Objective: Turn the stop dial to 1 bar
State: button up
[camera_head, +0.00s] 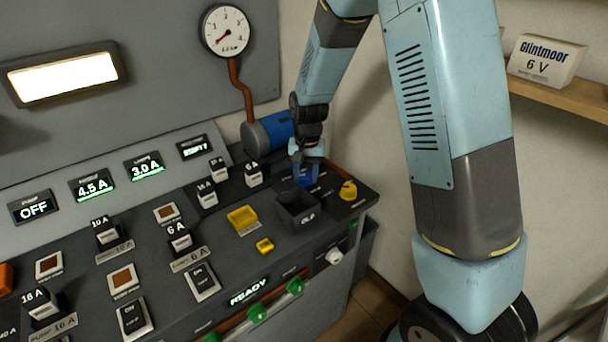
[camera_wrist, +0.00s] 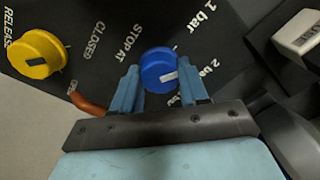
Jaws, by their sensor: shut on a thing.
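The blue stop dial (camera_wrist: 157,66) sits on the dark panel, with "STOP AT" printed beside it and "1 bar" and "2 bar" on its right. Its white mark (camera_wrist: 170,76) lies on the lower right of its face, on the side of "2 bar" rather than "1 bar". My gripper (camera_wrist: 160,88) has one finger on each side of the dial and is shut on it. In the head view the dial (camera_head: 304,179) shows small and partly hidden under my gripper (camera_head: 306,165), which reaches down from above.
A yellow release knob (camera_wrist: 37,53) is left of the dial in the wrist view and right of it in the head view (camera_head: 348,190). A dark open box (camera_head: 298,209) stands close in front. A round gauge (camera_head: 226,31) hangs on the back panel, above a blue cylinder (camera_head: 272,130).

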aim_at(307, 174)
jog(key=n, duration=0.3)
jog(key=shift+w+d, duration=0.1)
jog(key=shift+n, duration=1.7)
jog(key=o, duration=1.1)
jog(key=shift+c, duration=0.2)
jog(key=shift+r, duration=0.1)
notch_tip(307, 174, up, 14)
jog(key=shift+f, duration=0.25)
